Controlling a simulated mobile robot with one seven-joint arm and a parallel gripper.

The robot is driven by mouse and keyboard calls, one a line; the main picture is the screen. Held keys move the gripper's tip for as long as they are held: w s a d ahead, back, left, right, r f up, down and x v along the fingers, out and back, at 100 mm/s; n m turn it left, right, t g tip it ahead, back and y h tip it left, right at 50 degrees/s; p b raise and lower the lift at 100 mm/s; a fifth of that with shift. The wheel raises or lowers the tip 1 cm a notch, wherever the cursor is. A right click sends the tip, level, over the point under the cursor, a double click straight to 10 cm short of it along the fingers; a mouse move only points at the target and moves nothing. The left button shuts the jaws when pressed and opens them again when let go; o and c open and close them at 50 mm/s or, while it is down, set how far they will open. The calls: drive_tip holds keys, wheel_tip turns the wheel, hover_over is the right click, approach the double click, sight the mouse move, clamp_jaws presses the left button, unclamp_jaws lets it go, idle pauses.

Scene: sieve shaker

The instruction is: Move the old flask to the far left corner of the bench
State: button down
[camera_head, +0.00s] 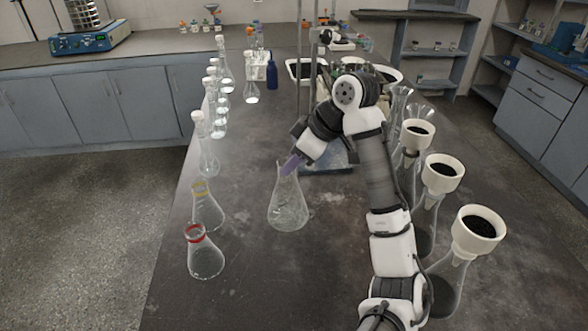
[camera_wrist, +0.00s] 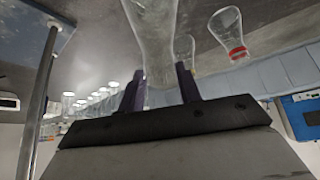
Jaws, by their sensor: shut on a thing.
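A clear conical flask (camera_head: 288,208) with a cloudy, worn-looking surface stands upright in the middle of the bench (camera_head: 255,285); I take it to be the old flask. My gripper (camera_head: 291,164) is shut on its neck from the upper right, with purple fingers. In the wrist view, the flask (camera_wrist: 153,38) lies between the two fingers (camera_wrist: 160,90). I cannot tell whether its base touches the bench or hangs just above it.
Left of it stand a red-collared flask (camera_head: 205,255), a yellow-collared flask (camera_head: 207,207) and a row of white-stoppered flasks (camera_head: 208,150) along the left edge. Flasks with black-filled white funnels (camera_head: 443,172) line the right. A blue bottle (camera_head: 271,72) stands farther back.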

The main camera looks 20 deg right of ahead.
sight(295, 171)
drive_tip(key=shift+f, duration=1.55)
drive_tip(key=shift+f, duration=0.2)
drive_tip(key=c, duration=1)
unclamp_jaws()
drive_tip(key=shift+o, duration=0.2)
drive_tip(key=shift+r, duration=0.1)
